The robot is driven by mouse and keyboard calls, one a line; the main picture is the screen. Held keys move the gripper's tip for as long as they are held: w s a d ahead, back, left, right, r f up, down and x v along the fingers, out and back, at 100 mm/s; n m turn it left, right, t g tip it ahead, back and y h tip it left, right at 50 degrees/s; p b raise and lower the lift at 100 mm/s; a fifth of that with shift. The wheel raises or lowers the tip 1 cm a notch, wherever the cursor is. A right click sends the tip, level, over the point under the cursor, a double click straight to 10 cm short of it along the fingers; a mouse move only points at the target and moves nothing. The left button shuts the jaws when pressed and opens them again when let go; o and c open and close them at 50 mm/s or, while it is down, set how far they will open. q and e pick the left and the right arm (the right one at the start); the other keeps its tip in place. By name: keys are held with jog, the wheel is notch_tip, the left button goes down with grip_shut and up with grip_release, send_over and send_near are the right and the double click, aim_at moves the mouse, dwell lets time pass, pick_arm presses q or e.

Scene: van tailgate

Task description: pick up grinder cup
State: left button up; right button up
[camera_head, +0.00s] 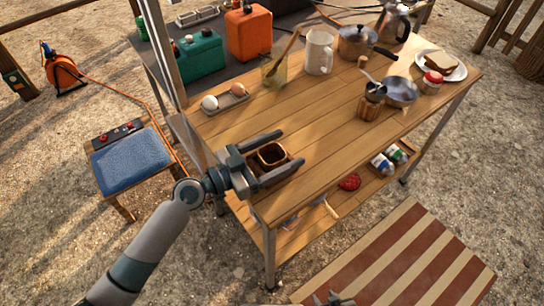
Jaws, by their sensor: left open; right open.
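A small squarish wooden cup with dark contents, which looks like the grinder cup (287,158), stands at the near left corner of the wooden table. My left gripper (293,147) is open, with one finger on the far side of the cup and one on the near side. I cannot tell whether either finger touches it. My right gripper (333,299) is only partly in view at the bottom edge, over the ground and away from the table. A wooden grinder-like body (369,108) stands farther right on the table.
The tabletop (320,130) is clear right of the cup. A lower shelf (300,235) holds items.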

pick_arm(q)
jog(key=shift+w+d, duration=0.35)
jog(key=shift+d, duration=0.25)
pick_arm(e)
jog(key=shift+w+a+r, duration=0.2)
jog(key=shift+a, duration=0.1)
pick_arm(q)
jog(key=shift+c, duration=0.7)
jog(key=c, duration=1)
jog(key=shift+c, duration=0.2)
jog(key=shift+r, duration=0.85)
notch_tip(320, 180, up, 3)
jog(key=shift+f+p, duration=0.2)
jog(key=shift+p, duration=0.1)
jog(key=s+d+r, duration=0.5)
jog(key=d+r, duration=0.1)
jog(key=d, duration=0.4)
jog(key=shift+s+r+p, duration=0.25)
jog(key=shift+r+p, duration=0.1)
jog(key=shift+p, duration=0.1)
pick_arm(e)
jog(key=shift+w+a+r+t+y, duration=0.3)
jog(key=shift+w+a+r+t, duration=0.3)
jog(key=shift+r+t, duration=0.2)
